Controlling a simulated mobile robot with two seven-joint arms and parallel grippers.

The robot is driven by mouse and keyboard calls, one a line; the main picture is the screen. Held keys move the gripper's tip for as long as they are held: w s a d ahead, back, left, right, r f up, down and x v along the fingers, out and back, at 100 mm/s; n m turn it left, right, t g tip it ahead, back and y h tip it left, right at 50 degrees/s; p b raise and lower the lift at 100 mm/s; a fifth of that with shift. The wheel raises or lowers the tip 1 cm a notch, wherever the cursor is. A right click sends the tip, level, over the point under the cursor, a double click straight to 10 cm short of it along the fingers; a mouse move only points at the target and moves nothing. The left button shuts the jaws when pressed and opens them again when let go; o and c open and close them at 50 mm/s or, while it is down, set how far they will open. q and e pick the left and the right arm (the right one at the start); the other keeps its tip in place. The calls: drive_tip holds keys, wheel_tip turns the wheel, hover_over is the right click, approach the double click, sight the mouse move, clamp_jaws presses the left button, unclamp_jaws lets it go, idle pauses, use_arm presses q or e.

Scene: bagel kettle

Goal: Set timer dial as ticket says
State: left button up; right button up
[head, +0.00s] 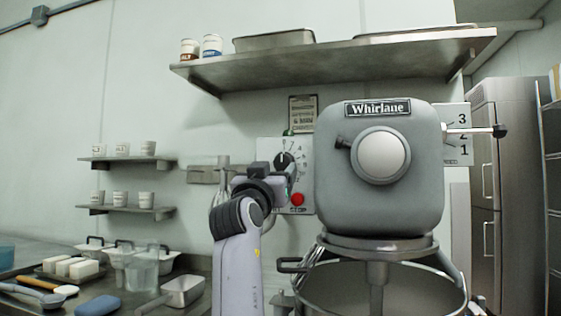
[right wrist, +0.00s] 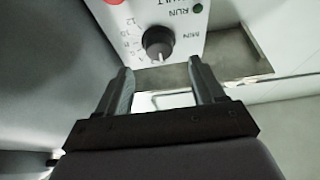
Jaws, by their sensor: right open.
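The timer dial (head: 284,160) is a dark round knob on a pale control panel (head: 265,150) left of the grey mixer. In the right wrist view the dial (right wrist: 158,40) sits just beyond my fingertips, centred between them, not visibly touched. Its white pointer mark points roughly straight up in the head view; the exact number is unclear. A small printed card (head: 303,110) on the wall above the panel may be the ticket; its text is too small to read. My right gripper (right wrist: 158,75) is open and empty; it also shows below the dial in the head view (head: 280,185). My left gripper is out of view.
The red stop button (head: 297,199) is close beside my right gripper. The mixer head (head: 420,190) and its bowl (head: 345,290) stand to the right. A metal shelf (head: 340,63) hangs above. The counter at left holds several pans and tools.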

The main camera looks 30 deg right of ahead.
sight(282, 162)
drive_tip(key=p+x, duration=0.2)
drive_tip(key=x, duration=0.2)
drive_tip(key=shift+s+r, duration=0.1)
drive_tip(key=shift+r, duration=0.1)
drive_tip(key=shift+w+d+p, duration=0.3)
drive_tip(key=shift+w+d, duration=0.2)
drive_tip(key=c, duration=1)
drive_tip(key=shift+c, duration=0.2)
